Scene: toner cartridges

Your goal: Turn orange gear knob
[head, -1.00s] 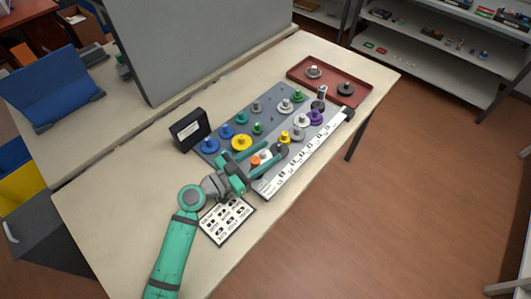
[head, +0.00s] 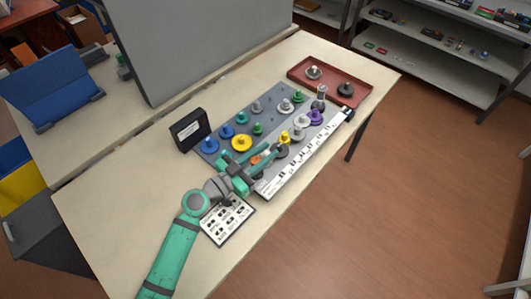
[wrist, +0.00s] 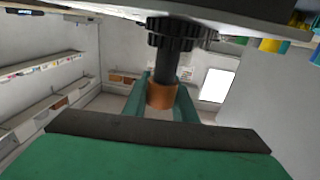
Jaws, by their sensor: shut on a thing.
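The orange gear knob (head: 257,158) sits at the near end of the grey board, partly hidden by my gripper (head: 262,160). In the wrist view the orange knob (wrist: 161,96) is between the two green fingers (wrist: 162,97), which press on both its sides. A dark shaft (wrist: 168,65) and a dark toothed gear (wrist: 172,30) show in line with the knob. The knob's marks or angle cannot be made out.
The grey board (head: 231,127) carries several other knobs close by, including a yellow one (head: 241,142), blue ones (head: 210,146) and a purple one (head: 315,117). A white strip (head: 285,178) runs along the right. A red tray (head: 330,83) stands at the back, a black box (head: 189,130) at the left.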

